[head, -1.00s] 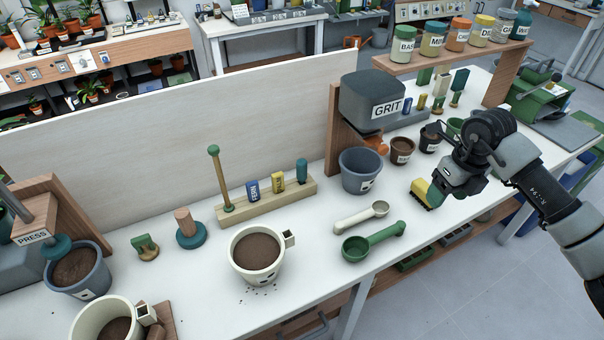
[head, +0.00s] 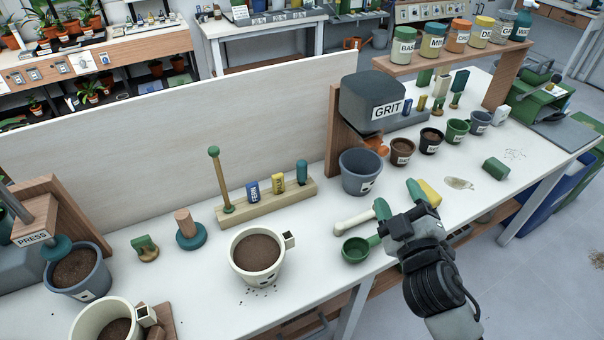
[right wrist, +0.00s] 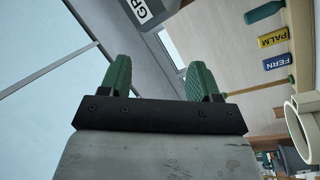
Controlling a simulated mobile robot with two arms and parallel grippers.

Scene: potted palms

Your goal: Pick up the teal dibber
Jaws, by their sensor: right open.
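The teal dibber (head: 302,172) stands upright at the right end of the wooden rack (head: 300,192), with only its top part showing above the wood. It also shows at the top of the right wrist view (right wrist: 264,12), beside the yellow PALM and blue FERN tags. My right gripper (head: 399,200) is open, its green fingers apart with nothing between them. It is over the front of the table, to the right of the rack and well apart from the dibber. In the right wrist view its fingers (right wrist: 160,78) are spread. My left gripper is not in view.
A green scoop (head: 356,250) and a cream scoop (head: 352,224) lie close to my right gripper. A yellow-topped brush (head: 430,192) lies just behind it. A grey pot (head: 361,183) under the GRIT hopper (head: 372,100) and a soil-filled cream mug (head: 258,280) stand near the rack.

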